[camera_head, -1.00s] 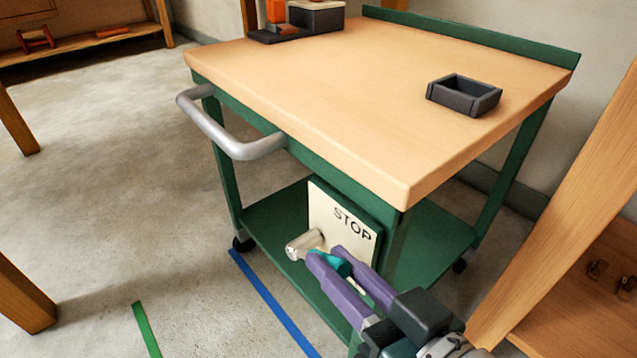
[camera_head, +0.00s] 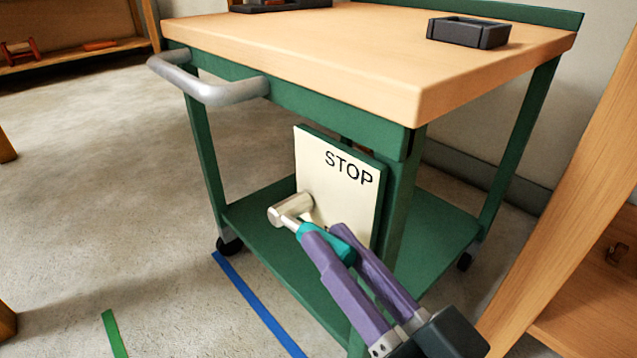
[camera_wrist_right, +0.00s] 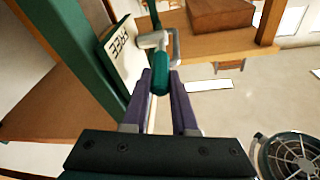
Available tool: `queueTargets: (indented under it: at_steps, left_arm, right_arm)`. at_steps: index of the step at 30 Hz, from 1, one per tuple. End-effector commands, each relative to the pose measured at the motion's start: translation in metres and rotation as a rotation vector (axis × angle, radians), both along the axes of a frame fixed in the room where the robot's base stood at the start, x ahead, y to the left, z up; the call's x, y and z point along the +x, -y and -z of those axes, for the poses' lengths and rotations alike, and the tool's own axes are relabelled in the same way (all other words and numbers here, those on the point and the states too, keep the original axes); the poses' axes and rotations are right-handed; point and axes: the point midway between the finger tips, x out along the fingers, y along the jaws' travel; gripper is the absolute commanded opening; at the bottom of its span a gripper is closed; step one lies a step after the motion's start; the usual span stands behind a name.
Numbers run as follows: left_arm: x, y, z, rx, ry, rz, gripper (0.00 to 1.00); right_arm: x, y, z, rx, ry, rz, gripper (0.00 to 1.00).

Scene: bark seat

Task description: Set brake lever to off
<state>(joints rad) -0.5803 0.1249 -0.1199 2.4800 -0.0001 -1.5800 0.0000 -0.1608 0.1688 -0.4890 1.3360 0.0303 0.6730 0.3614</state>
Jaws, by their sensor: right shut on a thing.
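The brake lever (camera_head: 290,209) has a pale metal hub and arm in front of a cream plate (camera_head: 325,175) under the cart's tabletop. The lever's teal grip (camera_head: 342,236) points right and slightly down from the hub. My right gripper (camera_head: 330,236), with purple fingers, is shut on the grip. In the wrist view the green-teal grip (camera_wrist_right: 160,80) sits between the fingers. My left gripper is not in view.
The green cart has a wooden top (camera_head: 330,55), a grey handle (camera_head: 215,90) and a lower shelf (camera_head: 270,225). A dark tray (camera_head: 467,33) stands on the top. A wooden post (camera_head: 575,190) stands close on the right. The floor on the left is mostly clear.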

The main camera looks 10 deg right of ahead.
Motion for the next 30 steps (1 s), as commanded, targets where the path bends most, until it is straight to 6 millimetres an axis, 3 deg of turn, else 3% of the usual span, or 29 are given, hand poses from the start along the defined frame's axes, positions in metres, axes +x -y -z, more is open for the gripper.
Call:
queueTargets:
  at_steps: [5, 6, 13, 23, 30]
  left_arm:
    - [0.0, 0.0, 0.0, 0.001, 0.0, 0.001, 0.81]
    - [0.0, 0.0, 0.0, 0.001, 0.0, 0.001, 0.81]
    - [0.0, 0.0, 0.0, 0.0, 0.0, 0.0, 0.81]
    - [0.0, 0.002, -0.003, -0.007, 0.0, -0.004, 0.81]
    - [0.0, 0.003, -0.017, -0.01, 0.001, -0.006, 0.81]
  right_arm:
    - [0.0, 0.0, 0.003, -0.002, -0.008, -0.001, 0.0]
    - [0.0, 0.0, 0.003, -0.002, -0.008, -0.001, 0.28]
    - [0.0, 0.0, 0.002, -0.002, -0.005, 0.0, 0.54]
    - [-0.004, 0.002, 0.002, -0.002, -0.006, 0.0, 0.56]
    - [-0.04, 0.022, 0.01, -0.005, -0.011, 0.0, 0.56]
